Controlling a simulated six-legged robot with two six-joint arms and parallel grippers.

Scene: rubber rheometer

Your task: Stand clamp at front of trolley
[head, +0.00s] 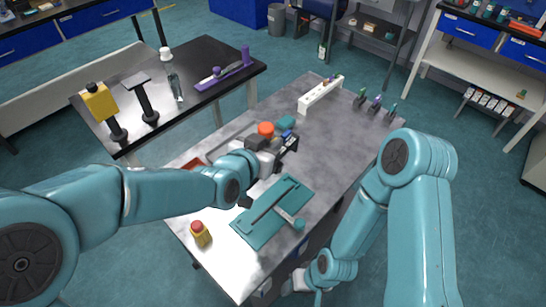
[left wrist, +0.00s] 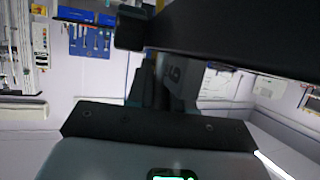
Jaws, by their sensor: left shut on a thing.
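My left gripper (head: 284,148) is over the middle of the grey-topped table, which I take for the trolley (head: 335,140). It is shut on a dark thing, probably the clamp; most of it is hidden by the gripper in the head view. In the left wrist view a long black bar (left wrist: 235,35) with a blocky pad crosses close in front of the camera. I cannot tell its tilt or whether it touches the top. My right arm hangs down past the table's near right edge; its gripper (head: 292,284) is low, small and unclear.
A teal board (head: 258,228) and a yellow, red-topped thing (head: 199,234) lie at the near end. An orange knob (head: 265,128) is beside my left gripper. A white rack (head: 318,97) and small bottles (head: 375,103) stand at the far end. A dark table (head: 215,115) adjoins left.

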